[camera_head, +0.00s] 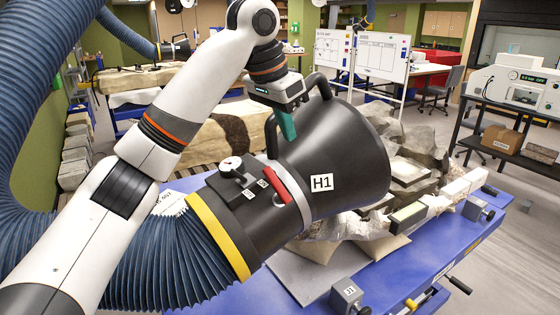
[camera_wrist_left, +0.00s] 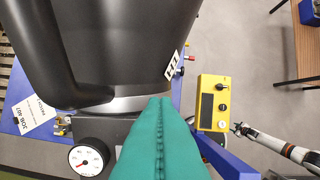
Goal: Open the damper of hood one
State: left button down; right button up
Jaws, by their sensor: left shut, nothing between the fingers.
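Hood one is a black cone marked H1 (camera_head: 322,182) on a blue ribbed hose (camera_head: 165,262), its wide mouth facing right. A black collar block carries a round white dial (camera_head: 231,166), small labels and a red lever (camera_head: 274,187), which I take for the damper control. The dial also shows in the left wrist view (camera_wrist_left: 86,160); the lever is not visible there. My left gripper (camera_head: 288,131), with green fingers, is shut and empty beside the hood's black handle, above the collar. A white arm with a small dark gripper (camera_wrist_left: 240,129), apparently my right, shows in the left wrist view; its finger state is unclear.
A blue table (camera_head: 420,272) below holds a large wrapped rock (camera_head: 418,150) and clamp blocks, one marked J1 (camera_head: 348,294). A yellow control box (camera_wrist_left: 212,104) stands near the hood. Open floor lies right of the table.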

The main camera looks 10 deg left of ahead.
aim_at(277, 188)
pick_arm(q)
jog(key=p+x, duration=0.2)
jog(key=x, duration=0.3)
jog(key=shift+s+d+f, duration=0.1)
jog(key=shift+f, duration=0.05)
jog(key=shift+s+a+f+p, duration=0.75)
jog(key=shift+s, duration=0.1)
jog(key=shift+s+a+f, duration=0.2)
jog(key=shift+s+a, duration=0.25)
jog(key=shift+s, duration=0.15)
pick_arm(e)
notch_tip(277, 188, up, 4)
jog(key=shift+r, duration=0.25)
pick_arm(q)
jog(key=shift+d+f, duration=0.1)
pick_arm(e)
jog(key=shift+w, duration=0.1)
jog(key=shift+f, duration=0.1)
